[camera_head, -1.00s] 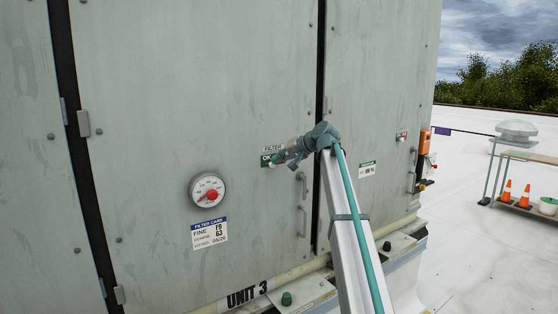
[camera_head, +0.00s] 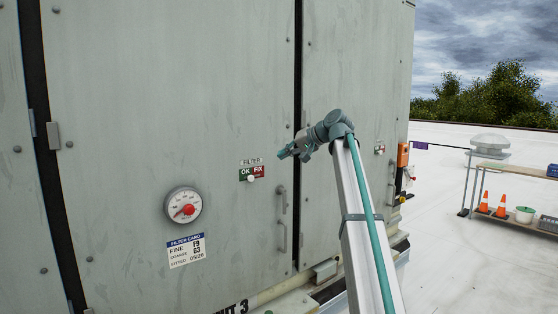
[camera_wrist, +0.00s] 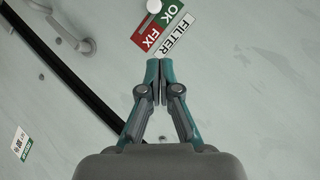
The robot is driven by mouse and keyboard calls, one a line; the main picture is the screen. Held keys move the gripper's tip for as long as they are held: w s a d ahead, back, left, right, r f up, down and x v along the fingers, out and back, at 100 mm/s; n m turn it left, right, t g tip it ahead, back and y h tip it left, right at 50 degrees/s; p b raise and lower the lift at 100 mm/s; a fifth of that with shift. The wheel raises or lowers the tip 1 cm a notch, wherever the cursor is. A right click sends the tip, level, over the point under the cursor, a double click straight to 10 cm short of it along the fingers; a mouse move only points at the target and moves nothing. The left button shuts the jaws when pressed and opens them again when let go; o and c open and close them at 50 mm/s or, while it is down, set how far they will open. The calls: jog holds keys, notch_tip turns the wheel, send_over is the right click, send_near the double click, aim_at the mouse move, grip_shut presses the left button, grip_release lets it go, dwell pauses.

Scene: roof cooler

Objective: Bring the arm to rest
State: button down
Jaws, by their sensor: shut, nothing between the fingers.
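My gripper (camera_head: 282,154) is at the end of my raised arm, in front of the grey cabinet (camera_head: 165,90). Its teal fingers also show in the wrist view (camera_wrist: 159,64), closed together with nothing between them. The fingertips point toward the cabinet door just by the green and red OK/FIX filter plate (camera_head: 251,174), with its white knob beside the FIX side. In the head view the gripper is to the right of and above the plate. I cannot tell the exact gap to the door.
A round gauge (camera_head: 183,205) and a filter card (camera_head: 186,250) are on the door at left. Door handles (camera_head: 282,218) stick out under the gripper. An orange box (camera_head: 402,155) is on the cabinet's right side. A shelf with cones (camera_head: 484,203) stands on the open white roof at right.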

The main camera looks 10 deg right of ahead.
dwell(0.3)
jog(key=s+d+f+g+h, duration=0.1)
jog(key=s+d+f+h, duration=0.1)
jog(key=f, duration=1.5)
jog(key=s+d+f+g+h, duration=0.1)
jog(key=s+f+h, duration=0.15)
jog(key=f, duration=1.45)
jog(key=s+a+f+g+h, duration=0.1)
jog(key=s+f, duration=0.4)
jog(key=f, duration=0.5)
jog(key=s+f+g, duration=0.1)
jog(key=s+f, duration=0.3)
jog(key=f, duration=0.6)
jog(key=s+a+f+g+h, duration=0.1)
jog(key=s+f+g, duration=0.1)
jog(key=s+f, duration=0.5)
jog(key=s+a+f+n+g+h, duration=0.1)
jog(key=s+f+g, duration=0.2)
jog(key=s+f, duration=1.15)
jog(key=s+a+f+g+h, duration=0.1)
jog(key=s+a+f+g, duration=0.15)
jog(key=s+f, duration=1.2)
jog(key=s+f+g, duration=0.1)
jog(key=s+g, duration=0.1)
jog(key=s, duration=0.9)
jog(key=s+f+n+g, duration=0.1)
jog(key=s+f, duration=0.1)
jog(key=s, duration=1)
jog(key=shift+a+g, duration=0.25)
jog(key=shift+g, duration=0.1)
